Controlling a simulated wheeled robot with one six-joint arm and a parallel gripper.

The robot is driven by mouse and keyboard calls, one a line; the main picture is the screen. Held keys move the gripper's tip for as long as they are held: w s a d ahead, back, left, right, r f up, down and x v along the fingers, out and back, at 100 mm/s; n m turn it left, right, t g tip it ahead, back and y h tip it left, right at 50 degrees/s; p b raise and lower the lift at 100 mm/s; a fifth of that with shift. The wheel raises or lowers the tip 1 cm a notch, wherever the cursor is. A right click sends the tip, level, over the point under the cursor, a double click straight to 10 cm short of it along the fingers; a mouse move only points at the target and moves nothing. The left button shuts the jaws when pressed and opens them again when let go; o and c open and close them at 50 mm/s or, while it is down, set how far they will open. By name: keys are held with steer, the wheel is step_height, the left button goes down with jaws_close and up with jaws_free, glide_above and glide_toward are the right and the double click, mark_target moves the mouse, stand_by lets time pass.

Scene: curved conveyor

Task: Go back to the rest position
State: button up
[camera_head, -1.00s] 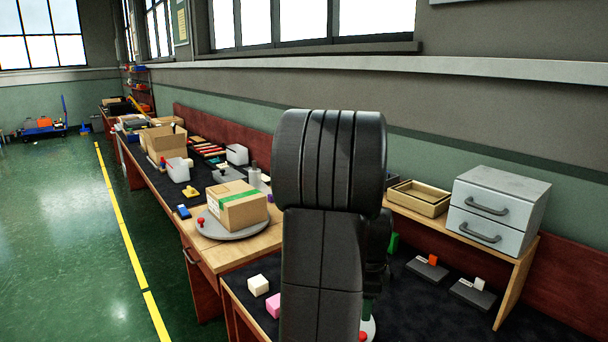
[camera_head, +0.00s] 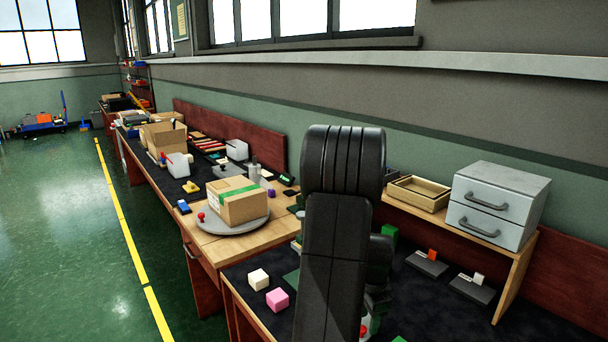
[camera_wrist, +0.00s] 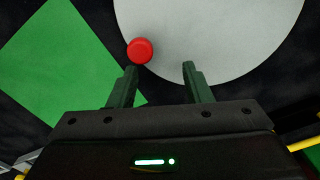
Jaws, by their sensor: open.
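My gripper (camera_wrist: 160,75) is open in the wrist view, its two dark green fingers apart with nothing between them. A red knob (camera_wrist: 140,51) on a pale round disc (camera_wrist: 215,30) lies just beyond the left fingertip. I cannot tell whether the finger touches it. A green square (camera_wrist: 58,62) lies on the dark surface to the left. In the head view my arm stands in front of the workbench and hides my gripper and most of the disc. The red knob (camera_head: 363,331) shows in part at the lower edge.
A cardboard box (camera_head: 238,201) sits on a grey turntable (camera_head: 240,226). A white cube (camera_head: 259,279) and a pink cube (camera_head: 277,300) lie left of my arm. A drawer unit (camera_head: 497,202) and wooden tray (camera_head: 419,193) stand on a shelf at right. Green floor (camera_head: 60,220) is clear at left.

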steer(key=w+n, duration=0.1)
steer(key=n, duration=0.1)
steer(key=w+d+n, duration=0.1)
steer(key=n, duration=0.1)
steer(key=shift+w+p, duration=0.35)
steer(key=w+n, duration=0.2)
steer(key=n, duration=0.1)
steer(key=shift+w+p, duration=0.2)
steer(key=shift+p, duration=0.2)
steer(key=n, duration=0.1)
steer(key=w+n, duration=0.1)
steer(key=w+n+p, duration=0.1)
steer(key=shift+w+a+n, duration=0.15)
steer(key=shift+a+n, duration=0.1)
steer(key=shift+n, duration=0.05)
steer(key=shift+w+a+n+p, duration=0.15)
steer(key=shift+w+a+n, duration=0.15)
steer(key=shift+w+n, duration=0.35)
steer(key=shift+w+a+n+p, duration=0.15)
steer(key=shift+w+a+n, duration=0.15)
steer(key=shift+n, duration=0.65)
